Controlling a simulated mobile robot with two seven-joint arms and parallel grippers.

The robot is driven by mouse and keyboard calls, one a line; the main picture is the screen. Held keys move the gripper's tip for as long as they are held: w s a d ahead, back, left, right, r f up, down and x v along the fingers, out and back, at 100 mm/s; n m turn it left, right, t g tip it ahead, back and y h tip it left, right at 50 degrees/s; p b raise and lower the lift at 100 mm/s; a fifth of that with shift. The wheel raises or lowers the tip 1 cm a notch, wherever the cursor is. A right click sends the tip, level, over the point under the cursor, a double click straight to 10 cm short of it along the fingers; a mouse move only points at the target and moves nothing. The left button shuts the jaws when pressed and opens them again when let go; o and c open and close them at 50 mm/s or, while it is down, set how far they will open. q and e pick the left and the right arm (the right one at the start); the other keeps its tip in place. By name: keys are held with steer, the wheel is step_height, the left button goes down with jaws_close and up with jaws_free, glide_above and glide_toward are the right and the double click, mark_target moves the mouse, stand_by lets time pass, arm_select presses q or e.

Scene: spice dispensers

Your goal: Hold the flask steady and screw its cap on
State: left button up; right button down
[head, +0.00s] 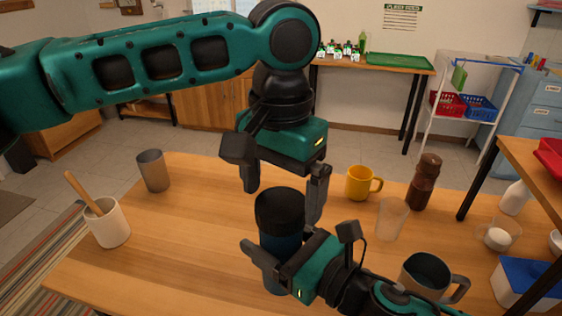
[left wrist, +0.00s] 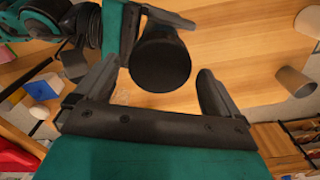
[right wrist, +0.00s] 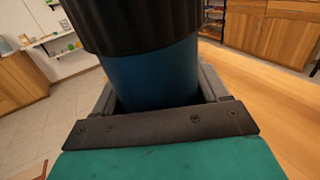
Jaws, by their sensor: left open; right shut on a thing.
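The flask (head: 279,244) has a dark blue body and stands upright near the front middle of the wooden table. Its black ribbed cap (head: 280,208) sits on top, with no gap visible between cap and body in the right wrist view (right wrist: 140,22). My right gripper (head: 268,262) is shut around the blue body (right wrist: 155,75) below the cap. My left gripper (head: 284,203) is open, pointing down over the cap, with one finger to each side. In the left wrist view the round cap top (left wrist: 160,66) lies between the spread fingers, apparently touching neither.
A grey cup (head: 153,171) and a white mortar with pestle (head: 108,224) stand left. A yellow mug (head: 360,184), clear glass (head: 392,219), brown pepper mill (head: 425,183) and dark-filled pitcher (head: 424,273) stand right, the pitcher near my right forearm.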

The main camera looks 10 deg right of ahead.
arm_select(q)
steer(key=shift+f, duration=1.15)
steer(key=shift+c, duration=0.4)
steer(key=c, duration=1)
steer(key=m, duration=0.6)
steer(key=shift+m, duration=0.3)
steer(key=m, duration=0.4)
steer(key=shift+m, duration=0.4)
steer(key=o, duration=1.1)
steer(key=shift+o, duration=0.2)
steer(key=shift+r, duration=0.1)
step_height(320, 180, up, 12)
